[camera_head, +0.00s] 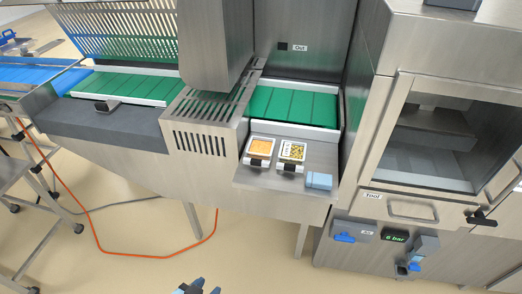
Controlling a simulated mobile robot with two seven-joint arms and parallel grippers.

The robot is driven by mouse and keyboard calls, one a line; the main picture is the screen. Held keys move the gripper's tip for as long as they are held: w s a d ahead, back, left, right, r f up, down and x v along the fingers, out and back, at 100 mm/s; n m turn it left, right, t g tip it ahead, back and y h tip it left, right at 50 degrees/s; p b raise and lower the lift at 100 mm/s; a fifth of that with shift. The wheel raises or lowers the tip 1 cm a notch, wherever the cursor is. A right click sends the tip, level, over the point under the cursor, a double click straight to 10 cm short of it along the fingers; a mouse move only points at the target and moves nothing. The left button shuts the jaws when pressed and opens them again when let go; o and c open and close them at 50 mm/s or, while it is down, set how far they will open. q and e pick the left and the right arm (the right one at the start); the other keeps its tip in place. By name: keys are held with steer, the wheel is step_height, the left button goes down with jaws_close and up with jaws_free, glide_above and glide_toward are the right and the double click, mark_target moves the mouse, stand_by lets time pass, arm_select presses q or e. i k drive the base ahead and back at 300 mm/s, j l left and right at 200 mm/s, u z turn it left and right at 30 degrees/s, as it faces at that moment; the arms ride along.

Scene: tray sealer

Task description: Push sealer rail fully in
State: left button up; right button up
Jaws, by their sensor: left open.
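The steel sealer cabinet (386,135) stands at the right, with a windowed opening above. Below the window is a front panel with a bar handle (412,212), next to a label reading "Tool" (372,196). A black knob or lever (481,218) sticks out right of the handle. I cannot tell which part is the sealer rail, nor how far in it sits. My left gripper (199,287) shows only its fingertips at the bottom edge, open and empty, over the floor and well apart from the sealer. My right gripper is not in view.
A green conveyor (292,106) with pale side rails runs along the back. A steel shelf (262,179) holds two small trays and a blue-grey block (319,181). Valves and a "6 bar" gauge (395,237) sit low on the cabinet. An orange hose crosses the floor.

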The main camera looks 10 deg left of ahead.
mark_target(113, 102)
steer(key=u, duration=1.45)
steer(key=i+z, duration=0.1)
steer(key=z, duration=0.3)
steer(key=i+j+z, duration=0.1)
steer(key=z, duration=0.25)
steer(key=j+z, duration=0.2)
steer(key=z, duration=0.2)
steer(key=i+j+z, duration=0.2)
steer(key=j, duration=0.15)
steer(key=j+z, duration=0.2)
steer(key=i+j+z, duration=0.15)
steer(key=j, duration=0.35)
steer(key=i+j, duration=0.1)
steer(key=j, duration=0.45)
steer(key=i+j+z, duration=0.1)
steer(key=j, duration=0.45)
steer(key=i+j, duration=0.1)
steer(key=j, duration=0.45)
steer(key=i+j+z, duration=0.1)
steer(key=j, duration=0.45)
